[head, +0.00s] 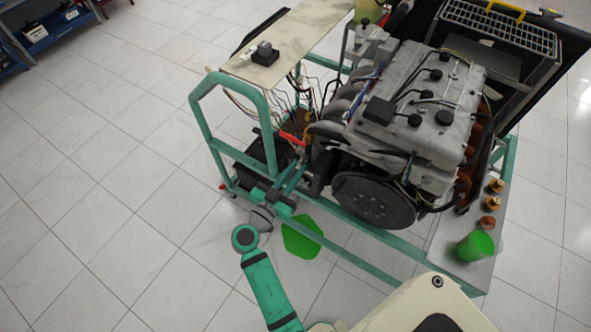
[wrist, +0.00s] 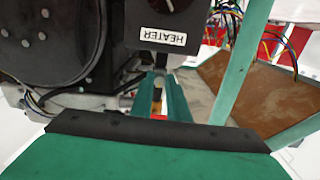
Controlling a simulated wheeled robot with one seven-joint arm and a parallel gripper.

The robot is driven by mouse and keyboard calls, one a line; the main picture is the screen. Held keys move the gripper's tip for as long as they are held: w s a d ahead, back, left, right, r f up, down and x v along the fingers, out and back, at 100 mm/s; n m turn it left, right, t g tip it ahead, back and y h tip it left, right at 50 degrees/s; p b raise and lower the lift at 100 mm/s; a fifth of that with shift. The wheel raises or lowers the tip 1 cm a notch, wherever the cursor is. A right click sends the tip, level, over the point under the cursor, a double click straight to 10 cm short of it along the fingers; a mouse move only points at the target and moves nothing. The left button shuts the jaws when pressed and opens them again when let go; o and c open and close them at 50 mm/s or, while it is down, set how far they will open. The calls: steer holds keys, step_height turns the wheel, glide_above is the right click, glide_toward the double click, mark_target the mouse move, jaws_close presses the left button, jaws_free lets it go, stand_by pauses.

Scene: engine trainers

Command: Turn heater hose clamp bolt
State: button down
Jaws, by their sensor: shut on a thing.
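The engine trainer (head: 430,90) stands on a teal frame. A black panel (wrist: 150,12) with an upside-down HEATER label (wrist: 166,34) fills the top middle of the wrist view. My gripper (wrist: 160,84) is just below it, its two teal fingers shut on a small grey piece (wrist: 159,83), which looks like the heater hose clamp bolt. A yellow and red part shows between the fingers. In the head view my gripper (head: 297,168) reaches the engine's near-left side, close to a red part (head: 292,138). The fingertips and the bolt are too small there to make out; most of the clamp is hidden.
A black pulley wheel (head: 374,201) is right of my gripper. A teal frame rail (head: 262,105) and loose wires (head: 245,100) are to its left.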

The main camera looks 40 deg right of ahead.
steer(key=c, duration=1.7)
jaws_free()
steer(key=shift+a, duration=0.1)
steer(key=v, duration=1)
steer(key=shift+s+a, duration=0.2)
steer(key=shift+a, duration=0.05)
steer(key=shift+f, duration=0.15)
